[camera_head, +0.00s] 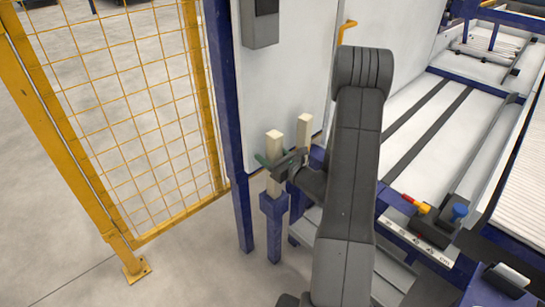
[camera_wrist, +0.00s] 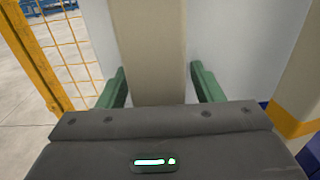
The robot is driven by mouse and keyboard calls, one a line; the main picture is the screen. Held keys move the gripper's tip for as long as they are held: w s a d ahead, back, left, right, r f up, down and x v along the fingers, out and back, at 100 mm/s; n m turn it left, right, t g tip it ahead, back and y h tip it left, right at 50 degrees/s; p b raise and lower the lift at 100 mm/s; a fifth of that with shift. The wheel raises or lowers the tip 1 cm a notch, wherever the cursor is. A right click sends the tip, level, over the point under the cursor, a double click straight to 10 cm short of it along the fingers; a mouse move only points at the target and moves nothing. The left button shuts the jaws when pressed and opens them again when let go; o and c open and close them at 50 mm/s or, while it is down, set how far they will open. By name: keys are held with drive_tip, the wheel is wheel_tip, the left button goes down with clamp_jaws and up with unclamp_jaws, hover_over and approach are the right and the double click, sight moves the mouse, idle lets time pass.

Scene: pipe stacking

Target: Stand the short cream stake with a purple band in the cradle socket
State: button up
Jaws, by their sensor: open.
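A cream stake (camera_head: 274,147) stands upright at the top of a blue post with a socket (camera_head: 273,203) in the head view. My gripper (camera_head: 277,161) is at this stake, with its green fingers on either side. In the wrist view the cream stake (camera_wrist: 153,50) fills the middle between the two open fingers (camera_wrist: 158,84), with only narrow gaps beside it. No purple band shows on it; its lower part is hidden by my gripper in the wrist view.
A second cream stake (camera_head: 304,132) stands just behind to the right; its yellow-orange band (camera_wrist: 292,120) shows in the wrist view. A yellow mesh fence (camera_head: 125,110) is on the left, a white panel (camera_head: 290,75) behind. Open floor (camera_head: 190,265) lies at front left.

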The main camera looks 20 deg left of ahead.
sight(270, 132)
drive_tip(key=c, duration=1.3)
drive_tip(key=shift+r+p, duration=2.75)
drive_tip(key=shift+r, duration=1.7)
